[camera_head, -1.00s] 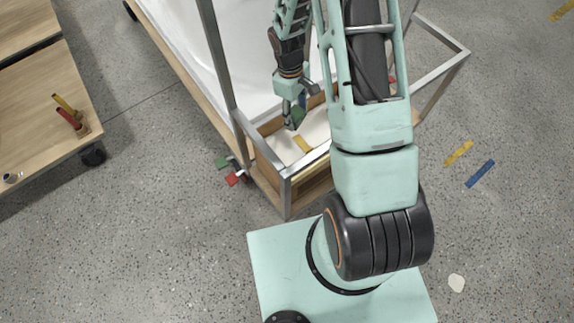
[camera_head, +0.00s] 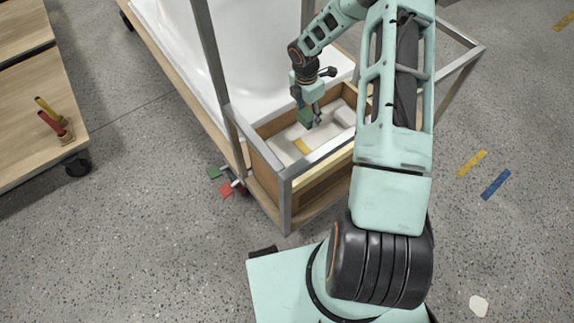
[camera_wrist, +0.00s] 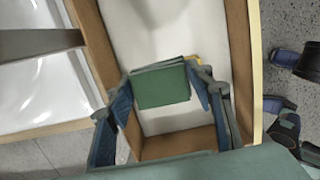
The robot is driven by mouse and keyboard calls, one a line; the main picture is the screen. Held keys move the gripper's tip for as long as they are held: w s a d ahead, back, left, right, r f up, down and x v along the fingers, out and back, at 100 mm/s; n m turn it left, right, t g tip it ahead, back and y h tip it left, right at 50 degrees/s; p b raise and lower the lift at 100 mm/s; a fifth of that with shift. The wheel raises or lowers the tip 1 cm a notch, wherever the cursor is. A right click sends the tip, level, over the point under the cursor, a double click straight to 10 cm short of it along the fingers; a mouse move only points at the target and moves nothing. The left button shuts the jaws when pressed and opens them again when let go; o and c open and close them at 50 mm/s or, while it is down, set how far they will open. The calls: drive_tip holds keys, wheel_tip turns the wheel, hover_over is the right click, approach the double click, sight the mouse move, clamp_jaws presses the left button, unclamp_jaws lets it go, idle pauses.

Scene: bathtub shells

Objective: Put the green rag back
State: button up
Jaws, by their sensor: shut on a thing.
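The green rag (camera_wrist: 162,84) is a folded, flat rectangle held between the two fingers of my gripper (camera_wrist: 160,88) in the wrist view. In the head view my gripper (camera_head: 309,121) points down over the open wooden box at the end of the cart, with the green rag (camera_head: 305,116) partly hidden by the fingers. The wooden box (camera_head: 263,157) has a white bottom. In the wrist view the rag appears above this bottom, inside the outline of the box walls; I cannot tell whether it touches the bottom.
A yellow item (camera_head: 301,146) lies in the box. A metal frame post (camera_head: 210,50) and rail (camera_head: 318,153) stand close around it. The white tub shell (camera_head: 240,60) is behind. A wooden cart (camera_head: 30,120) with brushes stands left.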

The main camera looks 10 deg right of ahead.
drive_tip(key=s+a+f+b, duration=0.2)
drive_tip(key=s+a+f, duration=0.1)
drive_tip(key=s+a, duration=0.2)
drive_tip(key=b, duration=0.2)
hover_over(287, 165)
drive_tip(key=f, duration=0.5)
drive_tip(key=shift+w+d+f, duration=0.15)
drive_tip(key=shift+d, duration=0.15)
drive_tip(key=shift+a+f, duration=0.1)
drive_tip(key=shift+f, duration=0.1)
drive_tip(key=shift+s+a+f+b, duration=0.15)
drive_tip(key=shift+f+b, duration=0.2)
drive_tip(key=shift+f, duration=0.55)
drive_tip(key=shift+s+a+f+b, duration=0.1)
drive_tip(key=shift+f+b, duration=0.25)
drive_tip(key=shift+f, duration=0.5)
drive_tip(key=shift+f, duration=0.25)
drive_tip(key=o, duration=1)
drive_tip(key=shift+r, duration=0.1)
